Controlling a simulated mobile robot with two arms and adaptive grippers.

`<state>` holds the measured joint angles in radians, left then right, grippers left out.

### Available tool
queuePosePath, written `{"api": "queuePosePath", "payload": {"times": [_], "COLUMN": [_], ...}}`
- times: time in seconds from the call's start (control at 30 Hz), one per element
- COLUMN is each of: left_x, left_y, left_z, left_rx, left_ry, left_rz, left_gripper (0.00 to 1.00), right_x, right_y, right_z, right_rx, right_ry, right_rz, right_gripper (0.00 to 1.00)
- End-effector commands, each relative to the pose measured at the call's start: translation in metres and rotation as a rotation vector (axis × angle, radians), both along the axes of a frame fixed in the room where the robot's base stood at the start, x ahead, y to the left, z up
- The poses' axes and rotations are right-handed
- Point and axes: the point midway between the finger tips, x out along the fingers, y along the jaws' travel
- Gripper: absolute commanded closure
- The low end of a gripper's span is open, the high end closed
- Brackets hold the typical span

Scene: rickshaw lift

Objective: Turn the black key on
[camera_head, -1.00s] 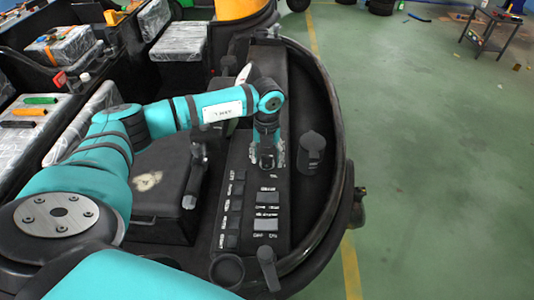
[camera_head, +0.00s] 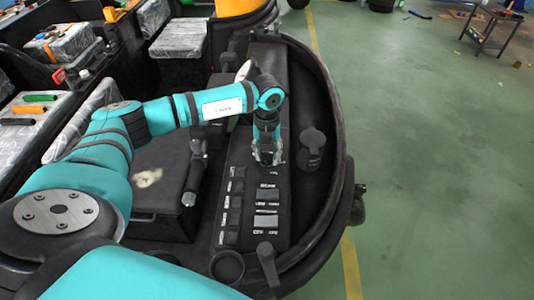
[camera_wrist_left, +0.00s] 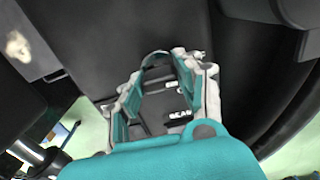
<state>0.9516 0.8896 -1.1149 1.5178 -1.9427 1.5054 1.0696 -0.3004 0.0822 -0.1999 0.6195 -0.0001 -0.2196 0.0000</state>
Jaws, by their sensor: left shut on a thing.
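My left gripper (camera_head: 267,154) points down onto the black control panel (camera_head: 238,153), at its far end beyond the printed switches. In the left wrist view the gripper (camera_wrist_left: 163,78) has its pale fingers low around a dark spot on the panel, and a white label shows between them. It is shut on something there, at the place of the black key. The key itself blends into the dark panel and is mostly hidden by the fingers, so its turn angle cannot be told. My right gripper is not in view.
Several black switches (camera_head: 267,194) with white labels line the near part of the panel. The vehicle's curved rim (camera_head: 340,130) bounds the right; open green floor lies beyond.

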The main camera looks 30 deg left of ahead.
Motion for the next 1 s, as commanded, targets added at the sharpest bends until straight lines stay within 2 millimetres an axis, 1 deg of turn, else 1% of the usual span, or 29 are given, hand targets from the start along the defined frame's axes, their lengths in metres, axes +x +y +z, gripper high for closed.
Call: {"api": "queuePosePath", "payload": {"times": [0.27, 0.7, 1.0], "left_x": [0.001, 0.001, 0.001], "left_y": [0.000, 0.000, 0.000], "left_z": [-0.004, -0.004, -0.002], "left_rx": [-0.002, 0.000, 0.001], "left_ry": [-0.003, -0.004, -0.004], "left_rz": [-0.160, -0.569, -0.818], "left_gripper": [0.97, 0.97, 0.97], "right_x": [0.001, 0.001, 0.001], "right_y": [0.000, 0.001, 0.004], "right_z": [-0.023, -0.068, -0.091], "right_rx": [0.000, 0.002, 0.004], "right_ry": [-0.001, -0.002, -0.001], "right_rz": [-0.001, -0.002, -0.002], "right_gripper": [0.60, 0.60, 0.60]}}
